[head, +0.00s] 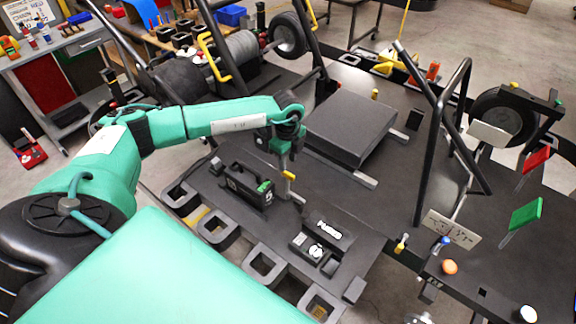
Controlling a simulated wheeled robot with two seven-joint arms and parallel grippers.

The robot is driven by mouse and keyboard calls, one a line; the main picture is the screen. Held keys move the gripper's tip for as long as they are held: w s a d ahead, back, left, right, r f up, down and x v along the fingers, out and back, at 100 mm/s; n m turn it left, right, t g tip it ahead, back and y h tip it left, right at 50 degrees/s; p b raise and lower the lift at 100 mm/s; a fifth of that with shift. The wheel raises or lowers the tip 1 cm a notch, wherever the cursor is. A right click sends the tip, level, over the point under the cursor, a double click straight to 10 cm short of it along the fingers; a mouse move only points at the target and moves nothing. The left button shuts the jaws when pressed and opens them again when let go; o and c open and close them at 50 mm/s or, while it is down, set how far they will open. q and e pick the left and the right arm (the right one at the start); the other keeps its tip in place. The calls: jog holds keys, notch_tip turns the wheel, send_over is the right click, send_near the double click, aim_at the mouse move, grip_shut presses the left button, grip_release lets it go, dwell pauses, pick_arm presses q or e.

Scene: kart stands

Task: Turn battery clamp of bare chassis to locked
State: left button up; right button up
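The bare chassis (385,185) is a dark flat deck with black tube hoops. A black battery-like box (248,186) with a handle and a green patch stands upright near its front left edge. A small lever with a yellow tip (289,175), perhaps the battery clamp, stands just right of the box; its exact angle is hard to read. My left gripper (285,174) points down right at this lever, its fingers partly overlapping it. Whether it touches or grips the lever cannot be told. My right gripper is not in view.
A large dark block (350,128) sits on the deck behind my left gripper. Black modules (318,246) lie to the front right. Tall hoops (432,150), a green flag (526,212) and a red flag (536,160) rise at right. A grey bench (60,60) stands far left.

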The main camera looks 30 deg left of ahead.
aim_at(288, 173)
pick_arm(q)
notch_tip(288, 173, down, 4)
jog(key=shift+d+f+p, duration=0.1)
jog(key=shift+p, duration=0.6)
jog(key=shift+f, duration=0.65)
grip_shut()
